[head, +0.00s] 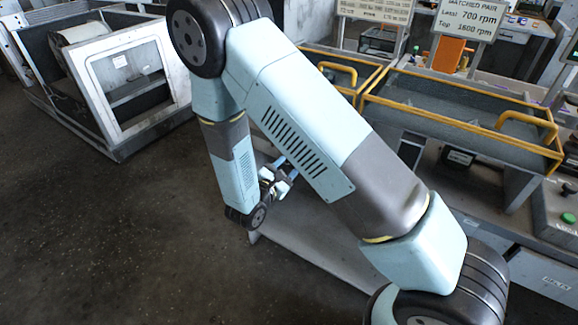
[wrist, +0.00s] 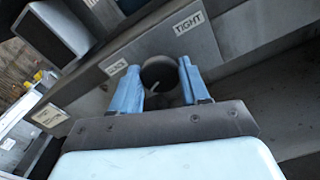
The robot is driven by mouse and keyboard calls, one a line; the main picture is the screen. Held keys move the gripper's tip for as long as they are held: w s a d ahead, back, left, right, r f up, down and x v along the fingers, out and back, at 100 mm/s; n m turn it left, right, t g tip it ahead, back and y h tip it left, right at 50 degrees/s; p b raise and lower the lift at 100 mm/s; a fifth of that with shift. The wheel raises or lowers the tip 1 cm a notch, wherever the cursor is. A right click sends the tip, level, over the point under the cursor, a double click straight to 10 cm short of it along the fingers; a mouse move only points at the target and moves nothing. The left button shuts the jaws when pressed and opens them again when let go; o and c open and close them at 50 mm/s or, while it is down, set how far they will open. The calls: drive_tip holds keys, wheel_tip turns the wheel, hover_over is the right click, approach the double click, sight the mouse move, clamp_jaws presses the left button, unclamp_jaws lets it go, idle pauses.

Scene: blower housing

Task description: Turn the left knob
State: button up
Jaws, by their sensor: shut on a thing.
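In the wrist view a dark round knob (wrist: 159,71) sits on a grey panel. It has a short pale mark near its lower edge. A small label (wrist: 117,64), too blurred to read, is to its upper left, and a label reading TIGHT (wrist: 187,23) is above it to the right. My gripper (wrist: 158,82) has one blue finger on each side of the knob and is shut on it. In the head view my gripper (head: 281,177) shows small beside the bench, partly behind my arm. The knob is hidden there.
Yellow-railed trays (head: 470,110) stand on the bench at the right. A sign giving 700 and 1600 rpm (head: 468,18) stands behind them. A grey open-framed housing (head: 130,75) is on the floor at the upper left. The floor at the lower left is clear.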

drive_tip(key=shift+m, duration=1.3)
drive_tip(key=o, duration=1.1)
drive_tip(key=shift+c, duration=0.2)
drive_tip(key=v, duration=1.3)
drive_tip(key=shift+s+a, duration=0.2)
drive_tip(key=shift+s, duration=0.1)
drive_tip(key=shift+f, duration=0.1)
